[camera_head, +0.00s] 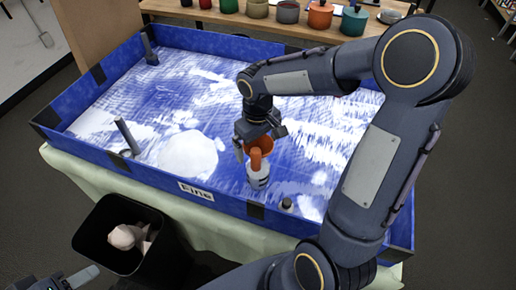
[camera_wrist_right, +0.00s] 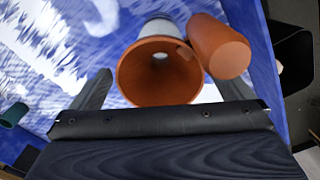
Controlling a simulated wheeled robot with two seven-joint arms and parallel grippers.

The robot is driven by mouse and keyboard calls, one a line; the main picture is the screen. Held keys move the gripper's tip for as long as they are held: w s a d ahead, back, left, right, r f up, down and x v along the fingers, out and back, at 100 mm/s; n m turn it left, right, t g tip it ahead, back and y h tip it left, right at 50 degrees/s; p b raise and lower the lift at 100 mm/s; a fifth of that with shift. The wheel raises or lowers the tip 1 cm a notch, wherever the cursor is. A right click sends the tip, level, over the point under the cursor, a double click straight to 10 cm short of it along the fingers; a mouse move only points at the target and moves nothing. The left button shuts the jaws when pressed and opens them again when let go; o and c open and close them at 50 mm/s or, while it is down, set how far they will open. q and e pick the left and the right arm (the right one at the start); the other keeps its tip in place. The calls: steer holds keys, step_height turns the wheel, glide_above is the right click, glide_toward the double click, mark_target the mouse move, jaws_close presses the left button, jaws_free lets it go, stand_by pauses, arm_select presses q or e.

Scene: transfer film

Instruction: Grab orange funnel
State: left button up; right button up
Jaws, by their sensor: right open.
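The orange funnel (camera_head: 262,143) sits at the top of a white bottle (camera_head: 257,180) in the blue tray. In the right wrist view the funnel (camera_wrist_right: 135,84) faces me with its wide round mouth, and its hole is visible inside. A blunt orange cylinder (camera_wrist_right: 222,55), seemingly its handle, sticks out beside the rim. My right gripper (camera_head: 258,147) is open at the funnel. In the right wrist view its fingers (camera_wrist_right: 152,93) stand on either side of the mouth; the right one is partly hidden. Only part of my left gripper (camera_head: 75,279) shows at the lower left.
The blue tray (camera_head: 105,161) holds white powder, with a heap (camera_head: 188,155) left of the bottle. A small dark peg (camera_head: 287,203) stands right of the bottle. A black bin (camera_head: 118,200) stands in front of the tray. Several coloured pots line the back shelf.

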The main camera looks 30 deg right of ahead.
steer(key=shift+f, duration=0.2)
steer(key=c, duration=1.2)
steer(key=shift+r, duration=0.1)
